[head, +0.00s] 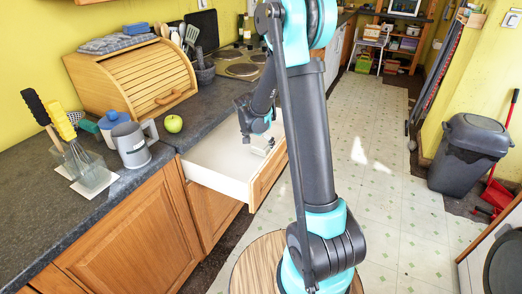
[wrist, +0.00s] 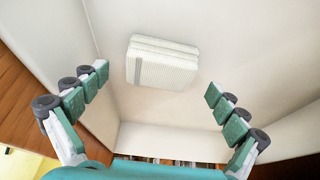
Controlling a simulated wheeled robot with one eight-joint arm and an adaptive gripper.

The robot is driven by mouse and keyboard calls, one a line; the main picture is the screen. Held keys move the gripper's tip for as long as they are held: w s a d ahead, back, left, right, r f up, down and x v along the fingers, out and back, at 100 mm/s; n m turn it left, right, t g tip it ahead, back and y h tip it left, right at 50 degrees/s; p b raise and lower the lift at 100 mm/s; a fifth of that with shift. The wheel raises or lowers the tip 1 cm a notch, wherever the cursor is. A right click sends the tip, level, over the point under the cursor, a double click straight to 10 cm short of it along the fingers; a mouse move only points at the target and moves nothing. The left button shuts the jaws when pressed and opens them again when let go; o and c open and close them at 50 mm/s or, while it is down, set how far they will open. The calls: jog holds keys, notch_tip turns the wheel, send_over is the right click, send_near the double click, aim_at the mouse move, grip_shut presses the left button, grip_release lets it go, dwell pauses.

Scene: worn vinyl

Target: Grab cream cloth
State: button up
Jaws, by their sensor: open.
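The cream cloth (wrist: 162,62) lies folded on the floor of the open white drawer, with ribbed stripes on its surface. In the head view a small pale patch of it (head: 263,149) shows in the drawer, mostly hidden by my gripper and the drawer wall. My gripper (wrist: 158,92) is open and empty in the wrist view, its green-padded fingers spread wide on either side below the cloth. In the head view my gripper (head: 247,136) points down into the drawer. The fingers are apart from the cloth.
The drawer (head: 220,185) is pulled out below the dark counter (head: 140,190). A dark bin (head: 470,150) stands at the right.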

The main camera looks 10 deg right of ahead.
jog(key=shift+x, duration=1.05)
jog(key=c, duration=1.1)
jog(key=shift+r, duration=0.15)
jog(key=shift+c, duration=0.2)
